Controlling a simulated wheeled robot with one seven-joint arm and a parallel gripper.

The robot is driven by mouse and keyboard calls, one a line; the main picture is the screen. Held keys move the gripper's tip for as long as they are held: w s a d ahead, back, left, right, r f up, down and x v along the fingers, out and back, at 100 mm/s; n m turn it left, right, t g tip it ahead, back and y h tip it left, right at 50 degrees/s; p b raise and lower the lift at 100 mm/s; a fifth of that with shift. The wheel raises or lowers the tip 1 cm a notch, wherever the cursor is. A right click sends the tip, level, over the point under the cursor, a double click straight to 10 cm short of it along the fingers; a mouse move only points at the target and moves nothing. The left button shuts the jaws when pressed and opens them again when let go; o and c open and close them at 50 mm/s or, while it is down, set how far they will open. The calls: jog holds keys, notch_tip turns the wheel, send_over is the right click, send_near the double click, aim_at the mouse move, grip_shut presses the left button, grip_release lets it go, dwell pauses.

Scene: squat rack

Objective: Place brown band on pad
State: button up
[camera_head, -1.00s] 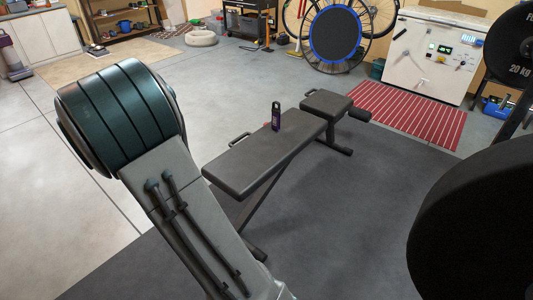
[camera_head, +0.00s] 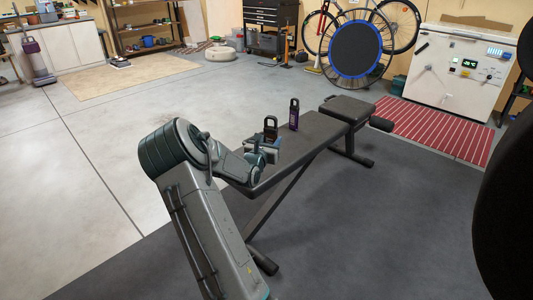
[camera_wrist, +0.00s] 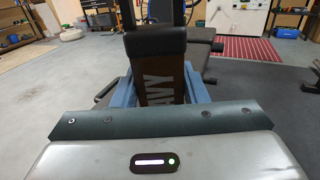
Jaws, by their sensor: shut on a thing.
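The brown band (camera_wrist: 157,62) stands upright in my gripper (camera_wrist: 160,88), with pale letters "AVY" showing on its side. The blue fingers of my gripper are shut on it from both sides. In the head view, the dark loop of the brown band (camera_head: 271,124) rises above my gripper (camera_head: 265,142), over the near part of the black bench pad (camera_head: 312,136). The band's lower end is hidden, so I cannot tell whether it touches the pad.
A purple-and-black band (camera_head: 294,112) stands upright on the pad, just beyond my gripper. A large black weight plate (camera_head: 505,205) fills the right edge. Dark matting (camera_head: 350,230) around the bench is clear.

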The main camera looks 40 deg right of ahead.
jog(key=shift+w+a+f+b, duration=0.65)
jog(key=shift+w+f+b, duration=0.1)
jog(key=shift+w+f, duration=0.8)
jog(key=shift+w+a+f+b, duration=0.7)
jog(key=shift+w+f, duration=0.8)
jog(key=shift+f, duration=0.2)
jog(key=shift+w+a+f+b, duration=0.6)
jog(key=shift+w+f+b, duration=0.15)
jog(key=shift+w+f, duration=0.8)
jog(key=shift+f, duration=0.1)
jog(key=shift+f, duration=0.15)
jog(key=o, duration=0.9)
